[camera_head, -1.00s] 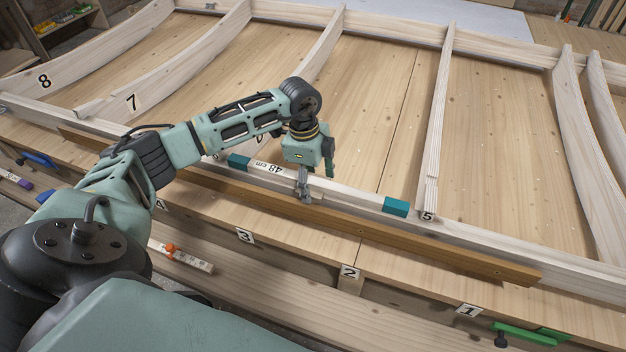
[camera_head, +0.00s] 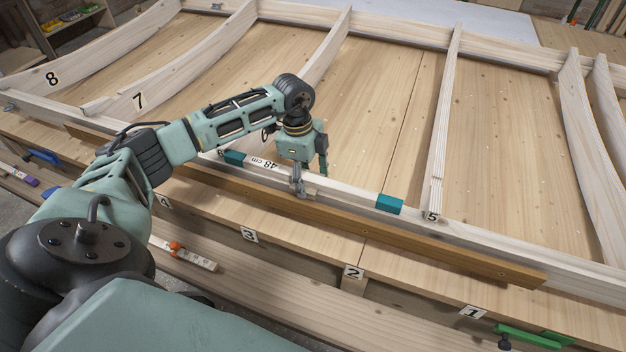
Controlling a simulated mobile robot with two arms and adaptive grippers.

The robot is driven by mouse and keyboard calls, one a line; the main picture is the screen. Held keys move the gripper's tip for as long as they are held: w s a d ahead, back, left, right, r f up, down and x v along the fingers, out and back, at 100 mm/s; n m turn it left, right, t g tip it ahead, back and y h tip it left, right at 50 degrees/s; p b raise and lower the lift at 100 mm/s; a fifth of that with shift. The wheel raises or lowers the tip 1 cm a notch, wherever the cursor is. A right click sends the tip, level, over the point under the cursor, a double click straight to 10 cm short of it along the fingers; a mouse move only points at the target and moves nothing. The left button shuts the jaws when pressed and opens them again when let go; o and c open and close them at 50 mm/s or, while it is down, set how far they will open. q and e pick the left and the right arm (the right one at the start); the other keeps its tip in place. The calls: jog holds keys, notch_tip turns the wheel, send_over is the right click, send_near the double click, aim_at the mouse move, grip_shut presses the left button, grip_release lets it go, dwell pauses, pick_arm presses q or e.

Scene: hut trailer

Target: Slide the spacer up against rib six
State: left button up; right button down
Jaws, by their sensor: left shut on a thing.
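The spacer is a pale bar marked "48 cm" (camera_head: 262,163) with a teal block at each end. It lies along the front rail, with its right teal end (camera_head: 389,203) a short gap left of rib five (camera_head: 440,150). My left gripper (camera_head: 299,188) points down and is shut on the spacer near its middle. Rib six (camera_head: 328,48) rises behind my left arm, and its lower part is mostly hidden. The left teal end (camera_head: 236,158) sits just below my forearm. I cannot tell whether it touches rib six. My right gripper is not in view.
A long brown strip (camera_head: 400,242) lies in front of the spacer, parallel to the rail. Rib seven (camera_head: 160,85) and rib eight (camera_head: 80,58) stand to the left. A green clamp (camera_head: 525,337) is at the front right edge. The panel between the ribs is clear.

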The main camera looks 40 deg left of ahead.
pick_arm(q)
jog(key=shift+a, duration=0.1)
jog(key=o, duration=1.3)
jog(key=shift+o, duration=0.2)
notch_tip(320, 180, up, 12)
jog(key=a, duration=0.1)
jog(key=shift+s+a, duration=0.15)
jog(key=shift+a, duration=0.05)
jog(key=shift+f, duration=0.1)
